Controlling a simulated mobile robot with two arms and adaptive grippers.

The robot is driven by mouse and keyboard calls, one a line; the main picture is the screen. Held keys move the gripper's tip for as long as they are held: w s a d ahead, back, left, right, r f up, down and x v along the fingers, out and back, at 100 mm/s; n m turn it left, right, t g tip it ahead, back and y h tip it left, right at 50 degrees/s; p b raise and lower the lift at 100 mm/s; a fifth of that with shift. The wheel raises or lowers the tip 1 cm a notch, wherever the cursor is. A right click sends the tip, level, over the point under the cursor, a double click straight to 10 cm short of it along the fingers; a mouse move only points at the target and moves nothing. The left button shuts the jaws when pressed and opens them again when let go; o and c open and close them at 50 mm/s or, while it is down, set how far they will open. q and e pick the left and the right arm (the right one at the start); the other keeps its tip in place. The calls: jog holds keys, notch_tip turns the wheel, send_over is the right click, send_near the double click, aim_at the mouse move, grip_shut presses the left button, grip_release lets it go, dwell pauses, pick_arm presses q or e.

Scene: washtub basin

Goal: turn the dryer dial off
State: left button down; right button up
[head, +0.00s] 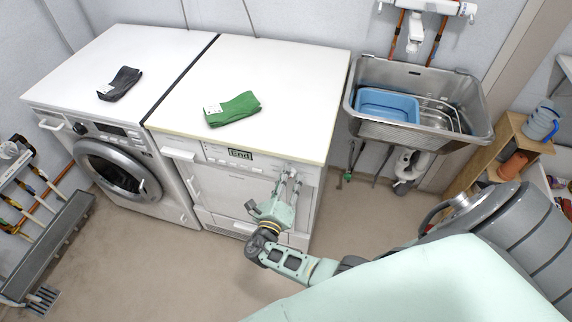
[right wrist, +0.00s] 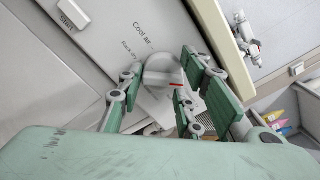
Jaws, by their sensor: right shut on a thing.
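The dryer (head: 245,168) is the white machine on the right of the pair, with "End" on its display (head: 240,154). My right gripper (head: 290,177) reaches up to the right end of its front panel. In the right wrist view, the grey round dial (right wrist: 160,70) sits between the green-padded fingers, one on the left and two on the right. The right gripper is shut on the dial. A red mark shows on the dial's lower right side, and "Cool air" is printed nearby. The fingers mostly hide the dial in the head view. My left gripper is out of view.
A washing machine (head: 120,165) stands left of the dryer. A dark folded cloth (head: 120,84) and a green one (head: 233,108) lie on the machine tops. A steel sink (head: 465,95) with a blue basin (head: 388,105) is at right. The floor in front is clear.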

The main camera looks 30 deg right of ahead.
jog(key=n+p, duration=0.1)
jog(key=n, duration=0.3)
jog(key=n+p, duration=0.1)
jog(key=n, duration=0.3)
jog(key=shift+s+f+n+p, duration=0.15)
jog(key=shift+n+p, duration=0.15)
jog(key=shift+p, duration=0.05)
jog(key=shift+s+d+f, duration=0.1)
dwell(0.3)
jog(key=o, duration=1.1)
jog(key=v, duration=1.2)
